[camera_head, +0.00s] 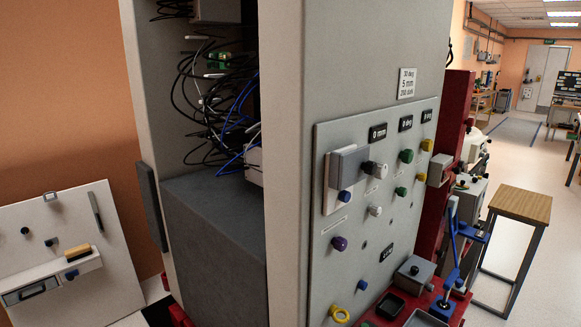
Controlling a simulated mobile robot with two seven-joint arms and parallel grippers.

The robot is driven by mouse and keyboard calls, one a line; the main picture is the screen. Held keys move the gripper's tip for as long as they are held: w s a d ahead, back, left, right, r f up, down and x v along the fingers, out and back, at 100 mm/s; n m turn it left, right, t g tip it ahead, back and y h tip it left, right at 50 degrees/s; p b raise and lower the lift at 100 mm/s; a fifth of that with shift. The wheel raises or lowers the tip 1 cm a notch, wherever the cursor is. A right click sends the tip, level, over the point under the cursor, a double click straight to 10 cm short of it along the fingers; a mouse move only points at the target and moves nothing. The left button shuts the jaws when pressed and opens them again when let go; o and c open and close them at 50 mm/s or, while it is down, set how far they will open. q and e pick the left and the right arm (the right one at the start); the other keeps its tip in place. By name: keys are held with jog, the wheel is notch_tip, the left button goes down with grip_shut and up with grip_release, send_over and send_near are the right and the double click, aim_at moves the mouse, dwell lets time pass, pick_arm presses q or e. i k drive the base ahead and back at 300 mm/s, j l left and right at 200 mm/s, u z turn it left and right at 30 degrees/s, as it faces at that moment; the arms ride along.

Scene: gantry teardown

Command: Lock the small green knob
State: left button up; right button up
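A grey control panel (330,265) on the side of a tall cabinet carries several coloured knobs. Two of them are green. The upper green knob (406,156) sits under the small dark displays. The lower green knob (401,191) looks a little smaller and flatter. I cannot tell from here whether either is locked. Neither of my grippers shows in this view.
White knobs (375,211), a purple knob (339,243) and yellow knobs (339,314) share the panel. The cabinet (355,60) is open on its left, with loose cables inside. A blue lever (452,240) and dark trays (391,305) stand at lower right. A stool (521,204) stands beyond.

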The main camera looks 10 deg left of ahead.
aim_at(401, 191)
jog(key=j+z, duration=0.25)
jog(key=j, duration=1.5)
jog(key=l+z, duration=0.45)
jog(key=l, duration=0.55)
jog(key=i+l+z, duration=0.1)
jog(key=i+l, duration=0.2)
jog(key=l, duration=0.25)
jog(key=i+l, duration=0.35)
jog(key=l, duration=0.15)
jog(key=i+l+z, duration=0.15)
jog(key=i+l, duration=0.2)
jog(key=l, duration=0.15)
